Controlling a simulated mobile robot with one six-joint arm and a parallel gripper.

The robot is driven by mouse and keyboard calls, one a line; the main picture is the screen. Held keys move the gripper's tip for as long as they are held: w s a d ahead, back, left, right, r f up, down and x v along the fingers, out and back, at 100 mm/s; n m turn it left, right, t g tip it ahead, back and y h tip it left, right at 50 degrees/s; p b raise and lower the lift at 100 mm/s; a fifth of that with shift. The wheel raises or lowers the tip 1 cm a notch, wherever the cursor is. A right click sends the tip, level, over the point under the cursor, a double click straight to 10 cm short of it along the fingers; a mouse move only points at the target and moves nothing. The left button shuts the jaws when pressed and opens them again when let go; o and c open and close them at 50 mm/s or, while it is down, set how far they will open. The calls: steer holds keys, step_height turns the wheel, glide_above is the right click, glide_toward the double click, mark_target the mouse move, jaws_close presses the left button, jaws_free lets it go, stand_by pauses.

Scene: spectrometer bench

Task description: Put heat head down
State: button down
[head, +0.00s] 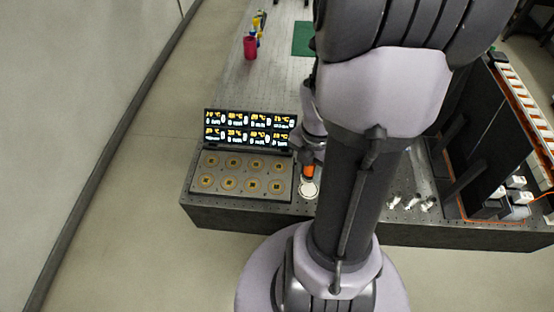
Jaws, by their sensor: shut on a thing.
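A small orange and dark piece (308,171), which looks like the heat head, is at my gripper (306,160) near the front edge of the bench (237,208). My gripper is shut on it. My arm hides most of the gripper and part of the piece. A white round disc (308,189) lies on the bench just in front of the orange piece, close to it in the picture. I cannot tell whether the piece touches the disc or the bench.
Left of the gripper is a block with several round gold wells (254,173) and a lit display panel (250,127) behind it. Small metal parts (411,203) and a dark upright panel (487,125) are at right. A pink cup (250,48) and green mat (303,39) lie farther back.

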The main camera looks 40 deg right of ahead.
steer(key=w, duration=0.3)
steer(key=w+b, duration=0.1)
steer(key=w, duration=0.2)
steer(key=w+f, duration=0.1)
steer(key=w, duration=0.3)
steer(key=shift+a, duration=0.4)
steer(key=shift+w+f+b, duration=0.2)
steer(key=shift+f+b, duration=0.1)
steer(key=shift+b, duration=0.1)
steer(key=shift+f+b, duration=0.75)
steer(key=shift+f, duration=0.7)
steer(key=shift+f, duration=0.15)
steer(key=c, duration=1)
jaws_free()
